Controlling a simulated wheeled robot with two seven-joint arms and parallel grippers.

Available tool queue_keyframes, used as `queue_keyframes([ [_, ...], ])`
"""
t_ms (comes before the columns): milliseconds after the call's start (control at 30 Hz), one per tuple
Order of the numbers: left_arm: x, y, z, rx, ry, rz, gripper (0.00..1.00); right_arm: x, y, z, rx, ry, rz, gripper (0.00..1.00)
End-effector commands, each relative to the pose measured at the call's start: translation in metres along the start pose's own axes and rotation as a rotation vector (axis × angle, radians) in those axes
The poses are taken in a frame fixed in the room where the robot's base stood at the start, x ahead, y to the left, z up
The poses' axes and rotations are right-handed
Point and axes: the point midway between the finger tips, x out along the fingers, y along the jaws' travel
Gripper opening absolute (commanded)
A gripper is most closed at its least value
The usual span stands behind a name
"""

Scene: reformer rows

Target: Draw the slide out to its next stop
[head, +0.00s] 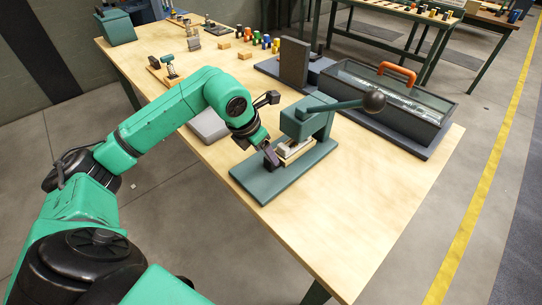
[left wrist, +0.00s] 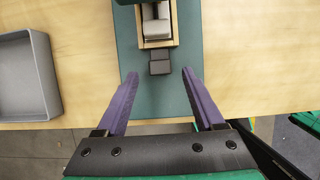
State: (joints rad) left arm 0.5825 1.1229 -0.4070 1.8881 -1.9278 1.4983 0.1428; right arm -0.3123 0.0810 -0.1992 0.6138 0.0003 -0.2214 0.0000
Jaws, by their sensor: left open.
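The slide (left wrist: 158,30) is a light wooden frame with a grey block in it, on the dark green base plate (left wrist: 185,100) of a lever press. In the head view the slide (head: 290,152) sits under the green press head (head: 307,118). A small dark handle (left wrist: 160,67) is at the slide's near end. My left gripper (left wrist: 159,74) is open, its purple fingers on either side of the handle's near end with gaps at both sides. In the head view my left gripper (head: 270,152) is at the slide's near end, partly hidden by the wrist. My right gripper is not in view.
The press lever with a dark ball knob (head: 374,101) reaches right above the table. A grey tray (head: 208,124) lies left of the press. A glass-topped case (head: 395,100) with an orange handle stands behind right. The table's front right is clear.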

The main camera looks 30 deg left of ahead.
Motion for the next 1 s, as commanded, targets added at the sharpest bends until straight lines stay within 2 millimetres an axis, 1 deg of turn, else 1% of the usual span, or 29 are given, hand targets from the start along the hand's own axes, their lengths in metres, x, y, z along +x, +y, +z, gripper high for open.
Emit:
queue_keyframes([
  [33,0.01,-0.001,0.001,-0.002,0.002,-0.004,0.7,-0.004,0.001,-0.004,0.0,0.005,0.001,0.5],
  [100,0.026,-0.001,0.001,-0.002,0.001,-0.005,0.7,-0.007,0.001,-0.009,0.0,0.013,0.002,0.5],
  [200,0.04,-0.001,0.001,-0.001,0.0,-0.004,0.7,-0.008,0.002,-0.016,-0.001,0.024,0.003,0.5],
  [300,0.048,0.0,0.0,-0.001,0.0,-0.001,0.7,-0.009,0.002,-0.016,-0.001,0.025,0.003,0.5],
  [500,0.049,0.0,0.0,-0.001,-0.001,-0.001,0.7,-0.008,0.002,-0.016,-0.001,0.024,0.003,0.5],
  [533,0.049,0.0,0.0,-0.001,-0.001,-0.001,0.66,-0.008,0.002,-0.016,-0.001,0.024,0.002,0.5],
  [567,0.049,0.0,0.0,-0.001,-0.001,-0.001,0.55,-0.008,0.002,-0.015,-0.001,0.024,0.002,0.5],
  [600,0.049,0.0,0.0,-0.001,-0.001,-0.001,0.39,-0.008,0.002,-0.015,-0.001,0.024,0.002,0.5],
  [667,0.049,0.0,0.0,-0.001,-0.001,-0.001,0.16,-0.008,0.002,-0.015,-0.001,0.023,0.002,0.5],
  [700,0.048,0.0,0.0,-0.001,-0.001,-0.001,0.01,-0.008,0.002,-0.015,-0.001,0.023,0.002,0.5],
  [733,0.048,0.0,0.0,-0.001,-0.001,-0.001,0.0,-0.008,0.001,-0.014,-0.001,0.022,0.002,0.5],
  [1000,0.048,0.0,0.001,-0.001,-0.001,-0.001,0.0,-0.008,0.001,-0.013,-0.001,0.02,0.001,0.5],
])
